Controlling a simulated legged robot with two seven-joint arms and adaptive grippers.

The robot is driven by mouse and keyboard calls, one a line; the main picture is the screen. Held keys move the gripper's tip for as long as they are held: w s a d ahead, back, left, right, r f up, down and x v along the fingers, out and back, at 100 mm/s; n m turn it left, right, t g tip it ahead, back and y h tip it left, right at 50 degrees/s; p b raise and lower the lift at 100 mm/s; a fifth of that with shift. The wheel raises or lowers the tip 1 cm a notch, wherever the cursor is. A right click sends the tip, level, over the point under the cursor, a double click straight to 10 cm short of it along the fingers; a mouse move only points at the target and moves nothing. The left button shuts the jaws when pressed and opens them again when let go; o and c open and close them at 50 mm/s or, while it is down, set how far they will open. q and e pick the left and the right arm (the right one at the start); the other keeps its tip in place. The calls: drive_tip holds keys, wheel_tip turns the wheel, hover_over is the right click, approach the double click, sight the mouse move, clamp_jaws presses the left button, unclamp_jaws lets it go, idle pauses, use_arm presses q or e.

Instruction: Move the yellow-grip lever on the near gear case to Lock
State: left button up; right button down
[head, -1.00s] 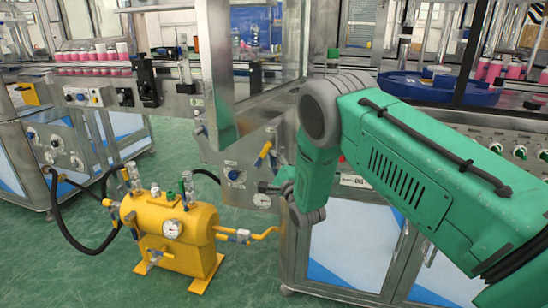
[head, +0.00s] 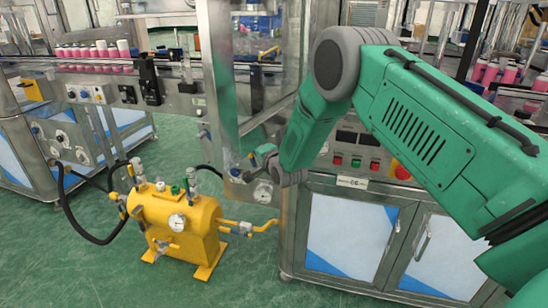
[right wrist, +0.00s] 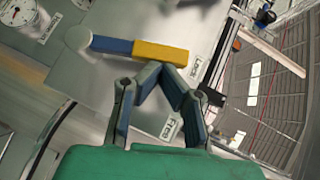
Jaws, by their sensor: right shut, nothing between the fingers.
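The lever has a blue arm (right wrist: 111,45) and a yellow grip (right wrist: 161,53). In the right wrist view it lies nearly level, running right from a round pale hub (right wrist: 78,38) on the metal case face. In the head view the yellow grip is small and partly hidden beside my right gripper (head: 262,163). In the right wrist view my right gripper (right wrist: 163,75) is shut and empty, its fingertips just below the yellow grip. I cannot tell whether they touch it. My left gripper is not in view.
A yellow tank (head: 178,222) with pipes and a black hose stands on the floor at left. Glass panels rise above the case.

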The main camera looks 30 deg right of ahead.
drive_tip(key=shift+w+a+f+b, duration=0.1)
drive_tip(key=shift+w+a+b, duration=0.2)
drive_tip(key=shift+w+a, duration=0.35)
drive_tip(key=shift+w, duration=0.1)
idle(0.4)
